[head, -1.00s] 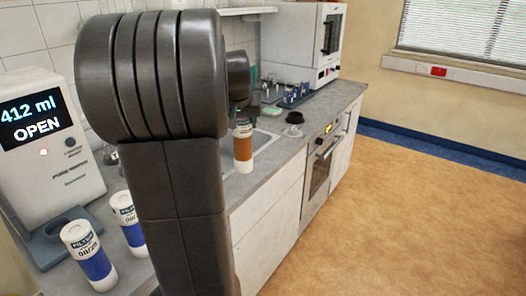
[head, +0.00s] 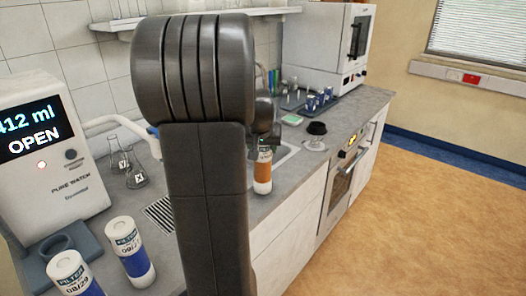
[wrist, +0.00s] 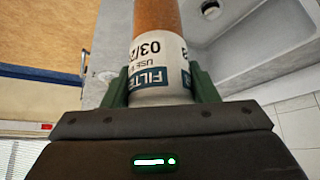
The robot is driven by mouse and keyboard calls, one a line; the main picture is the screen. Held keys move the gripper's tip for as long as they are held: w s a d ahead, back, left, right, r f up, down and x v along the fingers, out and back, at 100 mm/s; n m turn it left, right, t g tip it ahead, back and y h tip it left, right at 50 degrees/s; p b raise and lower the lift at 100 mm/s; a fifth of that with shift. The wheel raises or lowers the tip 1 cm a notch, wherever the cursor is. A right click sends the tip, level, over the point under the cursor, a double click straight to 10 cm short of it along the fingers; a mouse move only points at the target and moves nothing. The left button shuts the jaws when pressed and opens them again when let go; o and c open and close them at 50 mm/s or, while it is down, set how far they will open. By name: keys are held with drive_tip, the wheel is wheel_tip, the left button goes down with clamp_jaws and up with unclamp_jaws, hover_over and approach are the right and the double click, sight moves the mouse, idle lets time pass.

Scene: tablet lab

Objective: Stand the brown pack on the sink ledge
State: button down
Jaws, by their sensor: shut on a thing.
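The brown pack (head: 263,172) is a white filter cartridge with a brown band. In the head view it is upright at the front edge of the counter, beside the sink. My gripper (head: 263,146) is above it, partly hidden by my arm, and is shut on its labelled top end. In the wrist view the green fingers of my gripper (wrist: 160,88) clasp the white label end of the brown pack (wrist: 155,45). The sink ledge (wrist: 102,60) is the grey strip beside the basin. I cannot tell whether the pack's base touches it.
Two blue-banded filters (head: 130,250) (head: 72,275) stand at the front left by the water dispenser (head: 45,150). Flasks (head: 135,172) stand behind. A black-topped item (head: 316,135) stands to the pack's right. My arm hides much of the sink.

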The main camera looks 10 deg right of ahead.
drive_tip(key=shift+f, duration=0.7)
drive_tip(key=c, duration=0.6)
unclamp_jaws()
drive_tip(key=shift+f, duration=0.15)
drive_tip(key=shift+o, duration=0.2)
drive_tip(key=shift+s+r, duration=0.2)
drive_tip(key=shift+r, duration=0.45)
drive_tip(key=v, duration=1.1)
drive_tip(key=shift+a+f, duration=0.1)
